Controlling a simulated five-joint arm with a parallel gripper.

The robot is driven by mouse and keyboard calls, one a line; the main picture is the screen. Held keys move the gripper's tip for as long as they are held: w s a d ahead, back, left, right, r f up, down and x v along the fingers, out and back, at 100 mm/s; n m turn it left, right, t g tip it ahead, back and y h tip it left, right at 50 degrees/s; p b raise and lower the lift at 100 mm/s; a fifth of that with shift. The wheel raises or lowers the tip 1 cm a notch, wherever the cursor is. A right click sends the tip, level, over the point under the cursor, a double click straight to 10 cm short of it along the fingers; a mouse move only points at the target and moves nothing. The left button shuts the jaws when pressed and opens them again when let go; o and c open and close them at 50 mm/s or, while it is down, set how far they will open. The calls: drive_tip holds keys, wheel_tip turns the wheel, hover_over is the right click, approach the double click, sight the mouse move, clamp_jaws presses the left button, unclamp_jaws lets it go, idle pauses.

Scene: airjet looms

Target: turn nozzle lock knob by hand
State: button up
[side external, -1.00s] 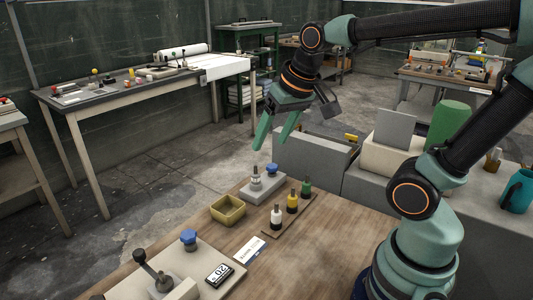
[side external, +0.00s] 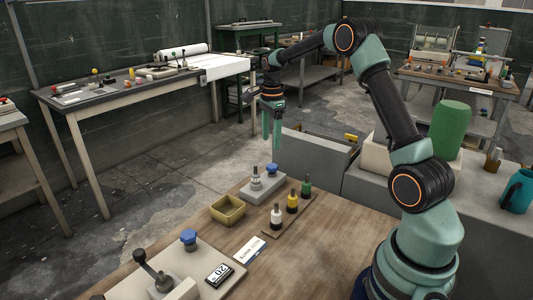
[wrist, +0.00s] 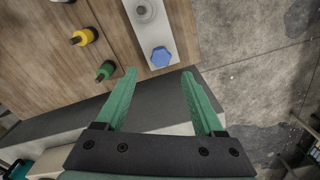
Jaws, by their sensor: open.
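My gripper (side external: 272,144) is open and empty, pointing down above the far end of the wooden table. In the wrist view, the fingertips (wrist: 158,72) are apart, with a blue faceted knob (wrist: 161,57) just beyond the gap between them. That blue knob also shows in the side view (side external: 271,169), on a light grey plate (side external: 254,193) beside a grey post fitting (side external: 256,177). The gripper is above it and not touching. A second blue knob (side external: 189,238) stands on a pale plate at the table's front. I cannot tell which is the nozzle lock knob.
A rack with white (side external: 276,217), yellow (side external: 292,201) and green (side external: 306,186) capped pieces stands right of the plate. A yellow tray (side external: 228,211), a lever (side external: 152,268) and a small display (side external: 219,273) are nearer.

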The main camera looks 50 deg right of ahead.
sight(272, 165)
drive_tip(key=shift+d+f+m, duration=0.4)
drive_tip(key=shift+f, duration=4.15)
drive_tip(key=c, duration=1)
